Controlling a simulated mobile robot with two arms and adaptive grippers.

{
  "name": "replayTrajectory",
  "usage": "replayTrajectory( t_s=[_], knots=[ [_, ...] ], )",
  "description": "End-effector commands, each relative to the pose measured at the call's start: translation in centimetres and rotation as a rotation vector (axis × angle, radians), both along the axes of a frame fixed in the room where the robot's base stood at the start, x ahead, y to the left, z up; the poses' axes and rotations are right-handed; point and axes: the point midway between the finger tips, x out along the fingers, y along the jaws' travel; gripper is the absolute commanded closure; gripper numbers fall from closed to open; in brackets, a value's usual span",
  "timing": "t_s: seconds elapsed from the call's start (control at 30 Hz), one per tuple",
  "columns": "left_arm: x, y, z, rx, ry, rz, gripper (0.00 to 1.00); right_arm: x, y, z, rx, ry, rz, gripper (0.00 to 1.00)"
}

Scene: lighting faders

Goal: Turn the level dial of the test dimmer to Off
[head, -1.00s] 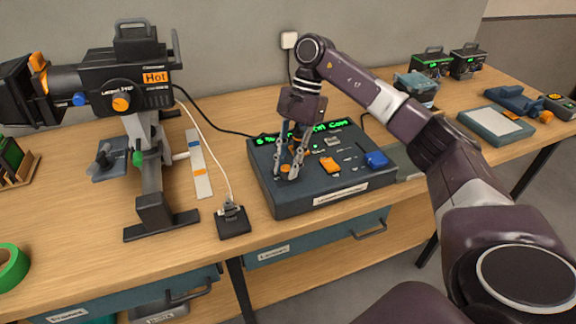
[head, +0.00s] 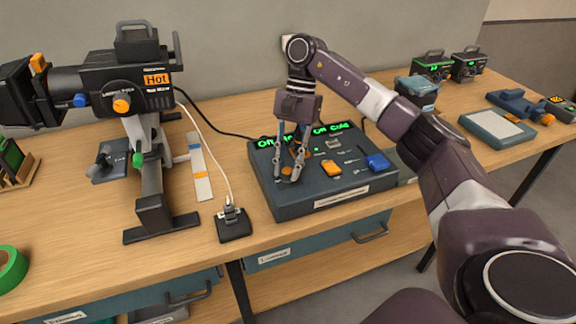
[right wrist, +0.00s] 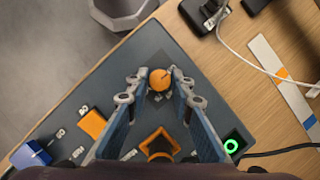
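The test dimmer (head: 325,200) is a dark blue-grey box at the middle of the bench. Green text on its rear display (head: 268,142) appears to start with "Off" at the left; the right part appears to end in "Cold". The level dial, a round orange knob (right wrist: 160,79), has a dark mark towards its upper right in the right wrist view. My right gripper (head: 286,177) is low over the panel with one fingertip on each side of the dial. The fingers look spread, with a slight gap around the knob. My left gripper is out of view.
An orange rocker (head: 331,167) and a blue knob (head: 376,160) sit right of the dial. A black plug block (head: 234,224) with a white cable lies left of the dimmer. A lamp (head: 130,95) marked "Hot" stands further left. Bare bench lies in front of the lamp.

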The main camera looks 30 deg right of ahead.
Motion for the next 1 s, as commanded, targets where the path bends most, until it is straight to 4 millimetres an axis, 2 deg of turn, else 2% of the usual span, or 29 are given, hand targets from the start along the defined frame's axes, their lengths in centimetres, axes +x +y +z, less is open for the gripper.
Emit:
replayTrajectory(
  t_s=[0.03,0.13,0.47,1.0],
  knots=[
    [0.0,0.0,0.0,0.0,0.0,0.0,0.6,0.0,0.0,0.1,0.0,-0.002,-0.001,0.72],
    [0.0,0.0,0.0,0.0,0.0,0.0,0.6,0.0,0.0,0.0,0.0,-0.001,0.0,0.62],
    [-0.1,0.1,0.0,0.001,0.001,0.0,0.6,0.1,-0.1,0.3,0.0,0.0,-0.001,0.62],
    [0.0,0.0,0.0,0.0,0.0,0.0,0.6,1.7,-2.6,7.5,-0.002,-0.003,-0.003,0.62]
  ],
)
